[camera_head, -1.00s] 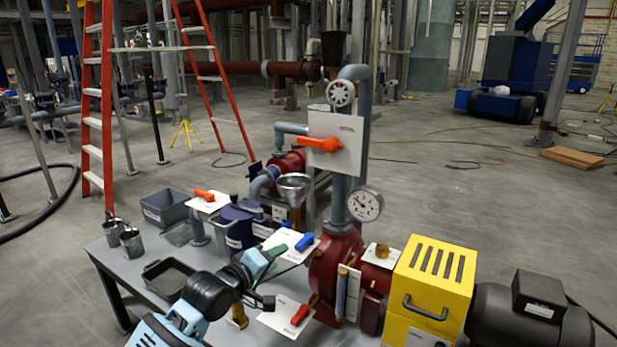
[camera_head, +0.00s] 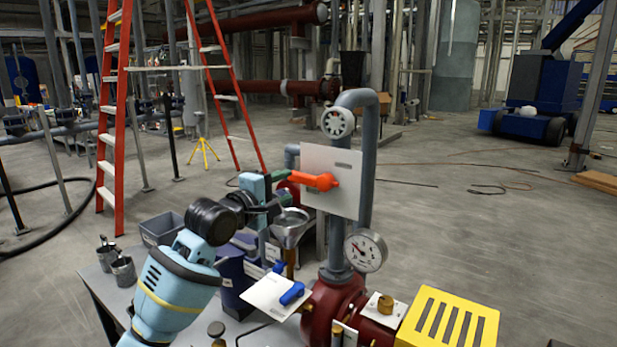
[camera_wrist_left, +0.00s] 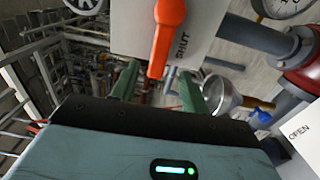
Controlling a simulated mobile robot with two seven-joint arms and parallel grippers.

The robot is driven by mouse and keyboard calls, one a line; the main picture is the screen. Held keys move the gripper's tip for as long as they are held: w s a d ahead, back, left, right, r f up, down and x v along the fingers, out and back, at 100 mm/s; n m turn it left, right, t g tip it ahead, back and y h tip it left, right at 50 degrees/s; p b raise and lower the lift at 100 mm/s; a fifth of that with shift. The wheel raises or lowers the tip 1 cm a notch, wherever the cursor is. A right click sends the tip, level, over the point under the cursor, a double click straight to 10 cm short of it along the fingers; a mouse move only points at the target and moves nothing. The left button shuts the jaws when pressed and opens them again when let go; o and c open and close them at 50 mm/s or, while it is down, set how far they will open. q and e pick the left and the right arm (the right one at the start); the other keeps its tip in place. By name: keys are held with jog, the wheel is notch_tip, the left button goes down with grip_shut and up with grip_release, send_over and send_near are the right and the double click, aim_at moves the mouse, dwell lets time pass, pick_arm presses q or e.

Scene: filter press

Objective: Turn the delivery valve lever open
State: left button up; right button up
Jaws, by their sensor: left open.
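The orange lever (camera_head: 316,181) is mounted on a white plate (camera_head: 345,160) fixed to the upright grey pipe. It lies about level and points left in the head view. In the left wrist view, the orange lever (camera_wrist_left: 166,35) shows beside the word SHUT on the plate (camera_wrist_left: 200,30). My left gripper (camera_head: 283,189) is open just left of the lever's free end. In the left wrist view its two green fingers (camera_wrist_left: 158,82) stand apart, with the lever's end in line with the gap. I cannot tell whether the end is between the fingers. My right gripper is out of view.
A metal funnel (camera_head: 290,228) stands close below my left gripper. A white handwheel (camera_head: 338,122) is above the plate and a gauge (camera_head: 365,250) below it. A blue lever (camera_head: 292,293) on another plate and a yellow guard (camera_head: 447,322) are lower down.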

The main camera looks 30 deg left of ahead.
aim_at(299, 180)
pick_arm(q)
jog(key=shift+w+d+r, duration=0.1)
jog(key=shift+w+d, duration=0.05)
jog(key=shift+w, duration=1.7)
jog(key=shift+w+d, duration=0.15)
jog(key=shift+w, duration=1.65)
grip_shut()
